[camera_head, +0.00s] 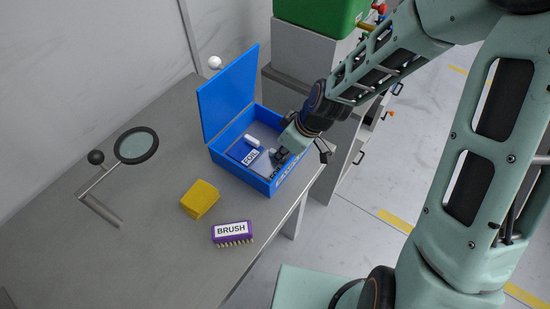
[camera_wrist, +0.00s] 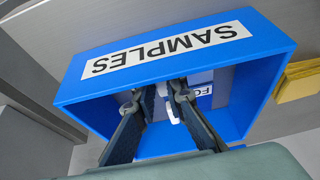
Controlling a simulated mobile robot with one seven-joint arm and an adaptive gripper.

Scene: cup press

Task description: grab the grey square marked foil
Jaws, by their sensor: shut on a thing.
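An open blue box (camera_head: 238,172) stands on the table with its lid (camera_head: 228,93) raised. In the wrist view its front wall (camera_wrist: 230,50) bears a SAMPLES label. My gripper (camera_head: 279,156) reaches down inside the box at its right side. Its two fingers (camera_wrist: 157,95) are apart, shut on the grey foil square (camera_head: 274,172), whose lettering shows only in part beside the fingertips. A second piece with a white FOIL label (camera_head: 250,156) lies left of my gripper. Its label also shows partly in the wrist view (camera_wrist: 203,90). The fingers hide much of the held piece.
A small white piece (camera_head: 252,141) lies in the box. A magnifier on a stand (camera_head: 136,145) is at left. A green crate (camera_head: 315,14) stands behind. The table's left front is clear.

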